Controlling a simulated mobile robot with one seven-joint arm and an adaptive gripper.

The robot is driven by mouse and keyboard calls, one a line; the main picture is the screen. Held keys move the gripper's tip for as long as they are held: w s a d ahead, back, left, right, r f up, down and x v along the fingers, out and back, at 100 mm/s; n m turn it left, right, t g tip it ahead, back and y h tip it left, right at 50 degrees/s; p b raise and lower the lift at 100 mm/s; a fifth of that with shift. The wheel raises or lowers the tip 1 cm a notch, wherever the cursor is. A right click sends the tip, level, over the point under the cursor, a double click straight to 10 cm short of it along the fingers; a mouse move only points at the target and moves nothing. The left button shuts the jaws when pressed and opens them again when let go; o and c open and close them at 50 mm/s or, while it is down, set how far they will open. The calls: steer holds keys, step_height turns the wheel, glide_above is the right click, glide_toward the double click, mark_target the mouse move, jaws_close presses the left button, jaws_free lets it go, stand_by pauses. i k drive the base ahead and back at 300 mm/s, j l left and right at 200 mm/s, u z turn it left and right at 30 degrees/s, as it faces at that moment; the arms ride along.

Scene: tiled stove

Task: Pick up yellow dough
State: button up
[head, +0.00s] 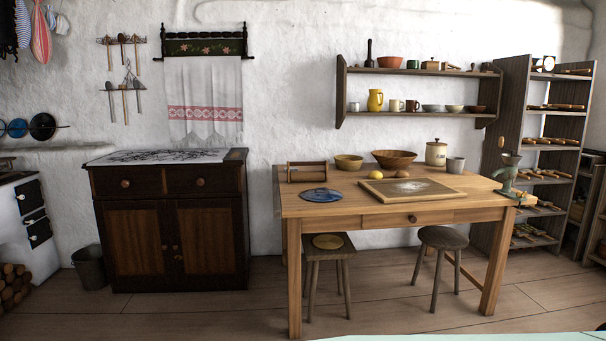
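A small round yellow lump (369,181), which looks like the yellow dough, sits on the wooden table (340,207). It lies behind the left part of a flour-dusted board (385,199) and in front of the bowls. A flat yellow disc (327,242) lies on the left stool; I cannot tell what it is made of. My gripper is not in view.
A blue disc (321,195), a wooden box frame (307,172), bowls (394,159), a brown egg-like item (403,174), a canister (436,153) and a clamped grinder (510,176) are on the table. Stools (443,238) stand at its front. The floor (200,318) ahead is clear.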

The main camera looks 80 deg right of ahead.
mark_target(374, 174)
steer(key=z, duration=3.2)
